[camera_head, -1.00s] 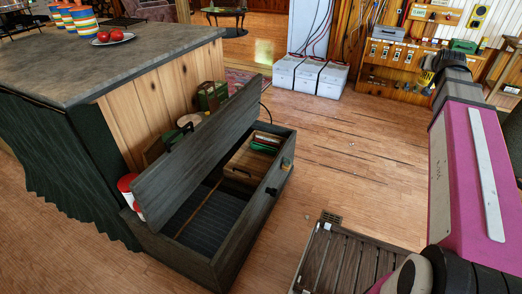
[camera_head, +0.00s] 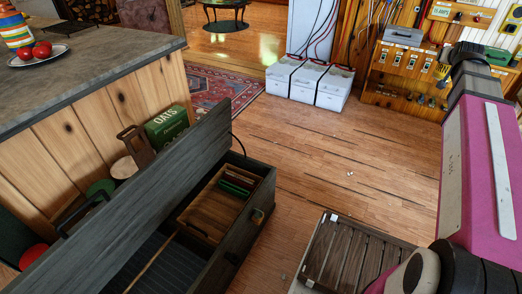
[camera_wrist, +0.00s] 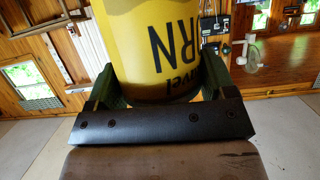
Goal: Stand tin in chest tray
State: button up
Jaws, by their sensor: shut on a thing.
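A yellow tin (camera_wrist: 152,45) with dark lettering ending in "RN" fills the upper middle of the wrist view. My gripper (camera_wrist: 162,82) is shut on it, with a dark green finger on each side. The tin's ends are cut off or hidden behind the gripper. The dark wooden chest (camera_head: 222,243) stands open at the lower middle of the head view. Its wooden tray (camera_head: 192,224) sits at the far end of the chest and holds green items. The tin and my gripper do not show in the head view.
The raised chest lid (camera_head: 130,215) leans toward the counter (camera_head: 90,85). A green oats tin (camera_head: 167,126) stands behind it. A slatted wooden crate (camera_head: 345,255) is at the lower right. White battery boxes (camera_head: 308,82) stand farther back. The floor between is clear.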

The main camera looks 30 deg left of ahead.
aim_at(215, 217)
jog(key=i, duration=1.5)
jog(key=i+l+u, duration=0.15)
jog(key=i, duration=0.45)
jog(key=i+l+u, duration=0.15)
jog(key=i, duration=0.45)
jog(key=u, duration=3.25)
jog(key=i+j, duration=0.15)
jog(key=j, duration=0.15)
jog(key=i+j+u, duration=0.1)
jog(key=j, duration=0.2)
